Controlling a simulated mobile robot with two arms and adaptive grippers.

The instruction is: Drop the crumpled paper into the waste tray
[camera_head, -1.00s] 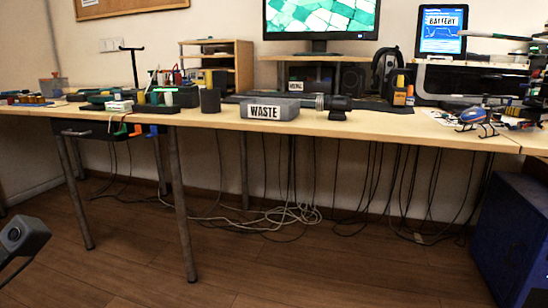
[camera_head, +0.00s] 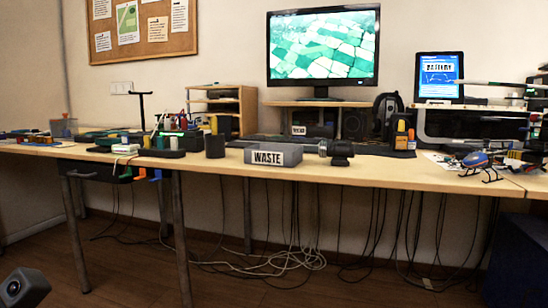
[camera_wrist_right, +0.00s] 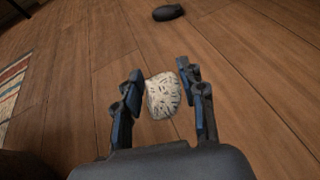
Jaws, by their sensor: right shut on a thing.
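The crumpled paper (camera_wrist_right: 163,95) is a white ball with dark print, held between the fingers of my right gripper (camera_wrist_right: 160,88) in the right wrist view. The gripper is shut on it, with wooden floor behind it. The waste tray (camera_head: 285,158) is a low grey box with a white WASTE label, at the front edge of the bench in the head view. The right gripper and paper do not show in the head view. My left gripper is not in view.
The wooden bench (camera_head: 385,176) runs across the head view. A dark cylindrical cup (camera_head: 214,146) stands left of the tray, and a dark cylindrical device (camera_head: 338,151) lies close on its right. A small helicopter (camera_head: 478,162) is farther right. A dark object (camera_wrist_right: 168,12) lies on the floor.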

